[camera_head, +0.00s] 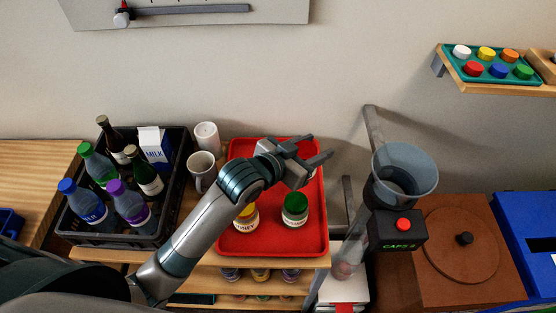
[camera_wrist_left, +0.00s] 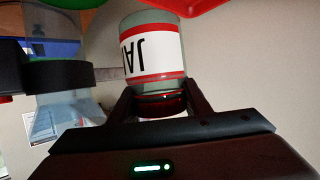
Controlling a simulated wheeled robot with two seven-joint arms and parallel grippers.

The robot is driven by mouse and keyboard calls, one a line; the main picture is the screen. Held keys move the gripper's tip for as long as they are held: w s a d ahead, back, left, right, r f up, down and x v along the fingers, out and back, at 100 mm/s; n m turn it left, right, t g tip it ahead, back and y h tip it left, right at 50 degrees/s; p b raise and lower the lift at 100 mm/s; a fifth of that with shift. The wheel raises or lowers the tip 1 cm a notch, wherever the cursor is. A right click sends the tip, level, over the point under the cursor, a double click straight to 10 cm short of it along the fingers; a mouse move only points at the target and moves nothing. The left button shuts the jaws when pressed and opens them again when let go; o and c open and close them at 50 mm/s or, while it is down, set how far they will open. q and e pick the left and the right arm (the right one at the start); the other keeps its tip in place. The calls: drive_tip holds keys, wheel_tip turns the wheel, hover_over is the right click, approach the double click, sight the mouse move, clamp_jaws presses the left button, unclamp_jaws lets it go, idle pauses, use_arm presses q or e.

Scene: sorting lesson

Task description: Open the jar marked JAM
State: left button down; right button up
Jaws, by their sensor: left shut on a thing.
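The jar marked JAM (camera_wrist_left: 152,48) shows in the left wrist view, clear with a white and red label that reads upside down. Its red lid (camera_wrist_left: 162,104) sits between the two fingers of my left gripper (camera_wrist_left: 160,96), which is shut on it. In the head view my left gripper (camera_head: 317,150) is over the back right of the red tray (camera_head: 258,248). My right gripper is not in view.
A yellow-lidded jar (camera_head: 247,219) and a green-lidded jar (camera_head: 295,212) stand on the tray. A black bottle crate (camera_head: 140,241) and mugs (camera_head: 201,168) are to the left. A clear funnel (camera_head: 405,172) with a CAPS counter (camera_head: 398,231) stands to the right.

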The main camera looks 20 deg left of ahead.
use_arm(q)
drive_tip(key=w+a+f+p, duration=0.1)
drive_tip(key=w+a+f, duration=0.1)
drive_tip(key=a+f, duration=0.3)
drive_tip(key=a, duration=0.4)
drive_tip(key=shift+w+a+f, duration=0.15)
drive_tip(key=shift+w+f, duration=0.2)
wheel_tip(320, 180, down, 3)
drive_tip(key=shift+f+p, duration=0.2)
drive_tip(key=shift+p, duration=0.55)
drive_tip(key=shift+f, duration=0.3)
drive_tip(key=shift+f, duration=0.1)
drive_tip(key=c, duration=1)
unclamp_jaws()
drive_tip(key=shift+s, duration=0.1)
